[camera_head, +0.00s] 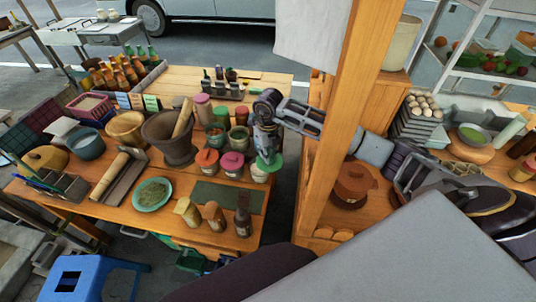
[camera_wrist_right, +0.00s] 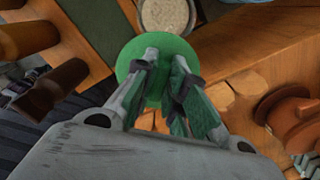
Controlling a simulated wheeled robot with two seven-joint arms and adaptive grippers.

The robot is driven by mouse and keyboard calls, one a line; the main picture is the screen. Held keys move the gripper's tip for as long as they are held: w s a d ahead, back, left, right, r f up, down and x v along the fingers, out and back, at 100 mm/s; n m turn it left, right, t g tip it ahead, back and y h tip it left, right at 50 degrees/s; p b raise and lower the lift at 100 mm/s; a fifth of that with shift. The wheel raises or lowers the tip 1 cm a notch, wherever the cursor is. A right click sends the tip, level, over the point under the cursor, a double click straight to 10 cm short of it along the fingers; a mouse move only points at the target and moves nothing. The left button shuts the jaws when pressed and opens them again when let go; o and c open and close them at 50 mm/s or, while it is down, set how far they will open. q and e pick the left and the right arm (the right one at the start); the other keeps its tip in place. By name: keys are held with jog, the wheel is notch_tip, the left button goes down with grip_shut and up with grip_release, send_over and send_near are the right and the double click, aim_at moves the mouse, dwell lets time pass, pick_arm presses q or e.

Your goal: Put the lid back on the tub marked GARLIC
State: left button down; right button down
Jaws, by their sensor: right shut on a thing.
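My right gripper (camera_head: 267,152) is shut on a green round lid (camera_head: 274,165). In the right wrist view the gripper (camera_wrist_right: 165,65) pinches the lid (camera_wrist_right: 128,60). An open white tub (camera_head: 259,174) stands at the front right of the table, just below and left of the lid. Its pale contents (camera_wrist_right: 168,14) show at the top of the right wrist view; the lid covers part of its near rim. I cannot tell whether lid and tub touch. No GARLIC marking is readable. My left gripper is not in view.
Beside the open tub stand tubs with a pink lid (camera_head: 232,162) and an orange lid (camera_head: 207,158). A wooden post (camera_head: 345,110) rises to the right. A stone mortar (camera_head: 172,145) stands left.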

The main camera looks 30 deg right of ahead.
jog(key=m, duration=0.4)
jog(key=shift+m, duration=1.6)
jog(key=shift+m, duration=0.5)
